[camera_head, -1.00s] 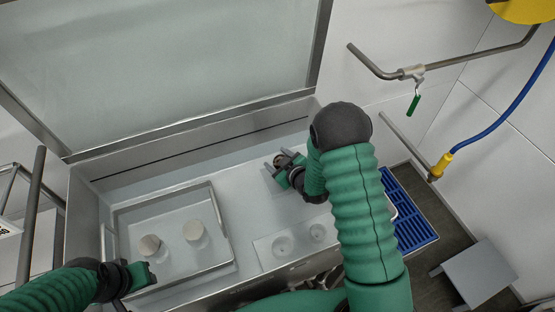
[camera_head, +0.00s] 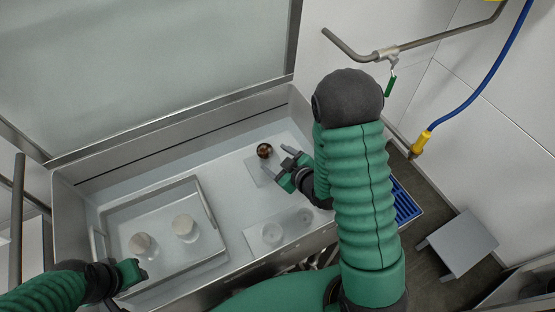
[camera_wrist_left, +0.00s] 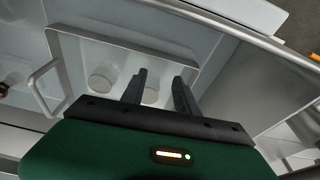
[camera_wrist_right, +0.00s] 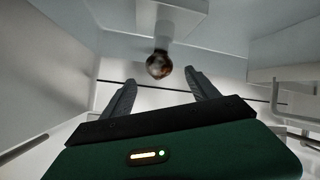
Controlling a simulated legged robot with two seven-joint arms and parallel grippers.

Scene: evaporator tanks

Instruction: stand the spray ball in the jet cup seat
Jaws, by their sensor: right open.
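The spray ball appears to be the small brown, shiny ball (camera_head: 264,151) near the basin's back right. In the right wrist view the ball (camera_wrist_right: 159,64) sits at the end of a short pale stem (camera_wrist_right: 178,28) joined to a white block (camera_wrist_right: 170,10). I cannot tell whether that is the jet cup seat or how the ball is seated. My right gripper (camera_head: 289,158) is open and empty just right of the ball, with the ball in front of its spread fingers and apart from them. My left gripper (camera_head: 143,272) is open and empty by the tray's front.
A tray (camera_head: 213,216) with two capped pale jars (camera_head: 184,224) stands at the left of the basin. A pale panel with two round cups (camera_head: 272,234) lies at the front right. A raised glass lid (camera_head: 150,60) is behind. The basin middle is clear.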

